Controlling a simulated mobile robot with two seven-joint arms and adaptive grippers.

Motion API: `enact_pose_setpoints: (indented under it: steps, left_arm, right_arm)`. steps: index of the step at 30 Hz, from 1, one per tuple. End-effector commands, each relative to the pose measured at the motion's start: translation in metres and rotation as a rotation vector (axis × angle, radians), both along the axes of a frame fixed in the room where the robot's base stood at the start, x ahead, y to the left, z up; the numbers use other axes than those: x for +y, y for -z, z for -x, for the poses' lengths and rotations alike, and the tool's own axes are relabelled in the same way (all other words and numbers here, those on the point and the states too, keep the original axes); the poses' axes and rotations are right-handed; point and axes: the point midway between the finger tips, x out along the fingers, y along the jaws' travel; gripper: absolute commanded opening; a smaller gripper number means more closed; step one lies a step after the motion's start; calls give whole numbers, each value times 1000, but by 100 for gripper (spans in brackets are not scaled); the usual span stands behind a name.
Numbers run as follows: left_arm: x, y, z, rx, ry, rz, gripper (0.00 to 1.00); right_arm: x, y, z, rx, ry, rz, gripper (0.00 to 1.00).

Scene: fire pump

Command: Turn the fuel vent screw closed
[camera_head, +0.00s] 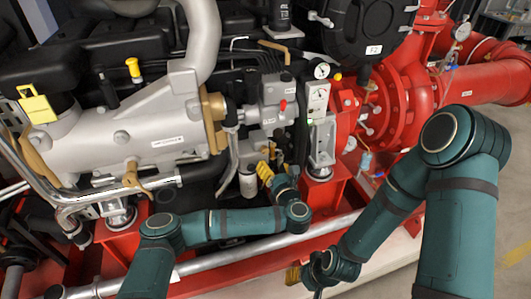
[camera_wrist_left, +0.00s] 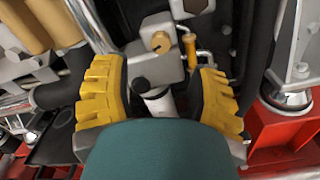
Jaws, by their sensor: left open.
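The fuel vent screw appears to be the round brass knob with a dark slot (camera_wrist_left: 161,42) on a light grey block (camera_wrist_left: 165,62) in the left wrist view. My left gripper (camera_wrist_left: 161,98) is open, its two yellow ribbed fingers spread wide with nothing clamped between them. The knob shows above and between the fingertips, apart from both. In the head view the left gripper (camera_head: 265,174) is in front of the grey filter housing, and its wrist hides part of that area. My right gripper (camera_head: 293,275) hangs low at the front, mostly hidden by its own wrist.
A small orange-handled lever (camera_wrist_left: 190,48) stands right of the knob, close to the right finger. A white filter canister (camera_head: 248,184) hangs beneath the housing. A gauge panel (camera_head: 318,100) and a red pump casing (camera_head: 390,105) stand to the right. A grey rail (camera_head: 230,250) runs along the front.

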Motion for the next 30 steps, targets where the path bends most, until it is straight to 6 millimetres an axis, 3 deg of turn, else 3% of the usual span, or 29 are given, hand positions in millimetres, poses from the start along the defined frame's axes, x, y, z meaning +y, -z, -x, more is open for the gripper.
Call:
enact_pose_setpoints:
  steps: [6, 12, 26, 29, 30]
  left_arm:
    - [14, 1, -41, -1, -1, -2, 58]
    - [21, 1, -66, -1, 0, -2, 58]
    - [24, 0, -77, 0, 3, -2, 58]
    - [25, 0, -77, 0, 3, -2, 29]
    - [24, 0, -77, 0, 3, -2, 15]
  right_arm:
    - [0, 9, -2, -4, 0, 1, 47]
    - [0, 13, -3, -7, 2, 1, 47]
    - [0, 14, -3, -8, 2, 1, 47]
    - [0, 14, -3, -8, 2, 1, 47]
    - [0, 14, -3, -8, 2, 1, 47]
